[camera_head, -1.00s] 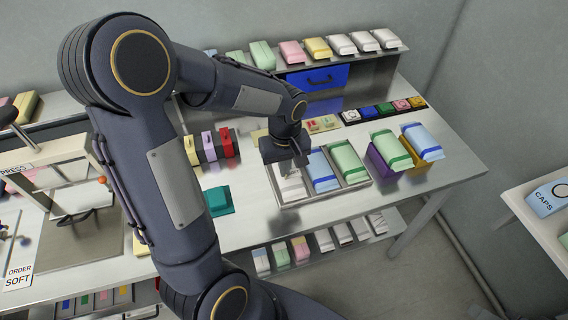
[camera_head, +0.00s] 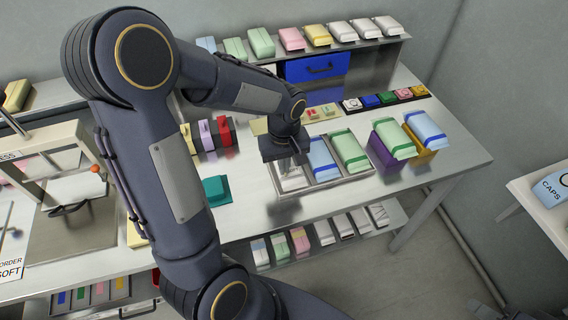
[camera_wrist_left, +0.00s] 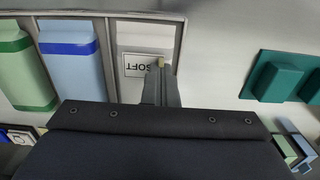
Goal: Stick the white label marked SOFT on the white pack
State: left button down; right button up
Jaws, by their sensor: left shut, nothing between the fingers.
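The white pack (camera_head: 291,182) lies in the left compartment of a grey tray (camera_head: 325,187). In the left wrist view the white pack (camera_wrist_left: 145,32) has the white label marked SOFT (camera_wrist_left: 138,66) lying flat on its face; the word appears upside down. My left gripper (camera_wrist_left: 161,64) is shut and empty, with its fingertips at the label's edge. I cannot tell whether the tips touch it. In the head view my left gripper (camera_head: 290,162) points down over the pack and partly hides it.
A blue pack (camera_head: 321,159) and a green pack (camera_head: 349,150) fill the other compartments. A teal block (camera_head: 216,190) stands left of the tray. Purple and yellow stands with packs are to the right. A press (camera_head: 50,150) is at the far left. Bare table lies in front of the tray.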

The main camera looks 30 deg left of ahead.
pick_arm(q)
jog(key=shift+f+b, duration=0.3)
dwell(1.1)
jog(key=c, duration=1.6)
grip_release()
jog(key=shift+c, duration=0.2)
notch_tip(320, 180, up, 8)
jog(key=shift+f, duration=0.1)
jog(key=s+d+r+m+t+h, duration=0.2)
jog(key=s+m, duration=0.2)
jog(key=s, duration=0.3)
jog(key=s+d+r+m+t+h, duration=0.1)
jog(key=s+d+m+t, duration=0.2)
jog(key=s, duration=0.5)
jog(key=shift+s+d+r+m+t+h, duration=0.2)
jog(key=shift+s+r+m+t+h, duration=0.1)
jog(key=shift+r+m+h, duration=0.15)
